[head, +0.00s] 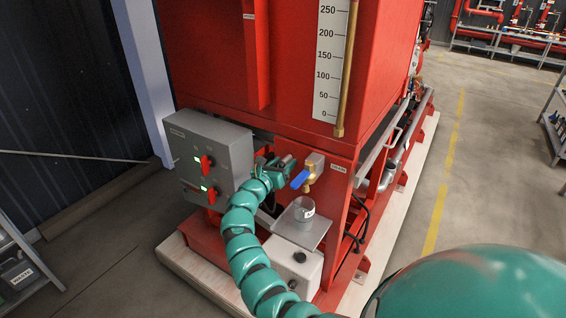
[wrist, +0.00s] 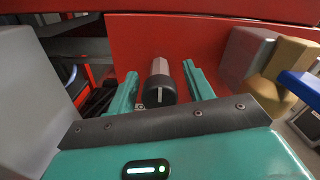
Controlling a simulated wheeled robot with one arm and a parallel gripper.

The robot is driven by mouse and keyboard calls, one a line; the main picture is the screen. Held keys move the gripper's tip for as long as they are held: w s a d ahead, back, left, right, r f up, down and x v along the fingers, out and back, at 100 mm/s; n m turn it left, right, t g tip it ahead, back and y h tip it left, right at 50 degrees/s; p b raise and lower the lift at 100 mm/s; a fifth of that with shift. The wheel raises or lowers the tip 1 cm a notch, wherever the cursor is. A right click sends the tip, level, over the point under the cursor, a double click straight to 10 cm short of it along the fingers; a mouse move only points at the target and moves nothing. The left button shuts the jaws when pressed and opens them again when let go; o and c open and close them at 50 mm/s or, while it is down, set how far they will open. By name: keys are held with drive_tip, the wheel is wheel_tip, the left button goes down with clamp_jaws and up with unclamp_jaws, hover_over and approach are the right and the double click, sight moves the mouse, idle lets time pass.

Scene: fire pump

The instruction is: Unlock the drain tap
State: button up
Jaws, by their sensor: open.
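The drain tap (head: 309,182) is a brass valve with a blue lever (head: 299,179), on the red panel under the tank. In the wrist view its brass body (wrist: 291,58) and blue lever (wrist: 301,84) are at the right edge, beside a grey block (wrist: 246,55). My gripper (head: 273,163) is just left of the tap, apart from it. In the wrist view my gripper (wrist: 160,82) is open, with one finger on each side of a black knob (wrist: 159,92) with a white mark and a grey shaft behind it. I cannot tell whether the fingers touch the knob.
A grey control box (head: 203,150) with red switches and green lights stands close on the left. A clear cup (head: 302,210) stands on a small shelf (head: 286,228) below the tap, above a white container (head: 292,265). Black cables hang to the right.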

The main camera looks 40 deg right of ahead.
drive_tip(key=shift+f, duration=0.1)
drive_tip(key=c, duration=1)
drive_tip(key=shift+n, duration=0.4)
drive_tip(key=n, duration=0.3)
drive_tip(key=shift+n, duration=0.4)
drive_tip(key=n+p, duration=0.1)
drive_tip(key=n, duration=0.1)
drive_tip(key=n+p, duration=0.2)
drive_tip(key=n, duration=0.1)
drive_tip(key=shift+d+r, duration=0.1)
drive_tip(key=shift+r, duration=0.1)
drive_tip(key=n+p, duration=0.4)
drive_tip(key=n, duration=0.2)
drive_tip(key=shift+f+n+p, duration=0.1)
drive_tip(key=shift+n+p, duration=1.55)
drive_tip(key=shift+n, duration=0.55)
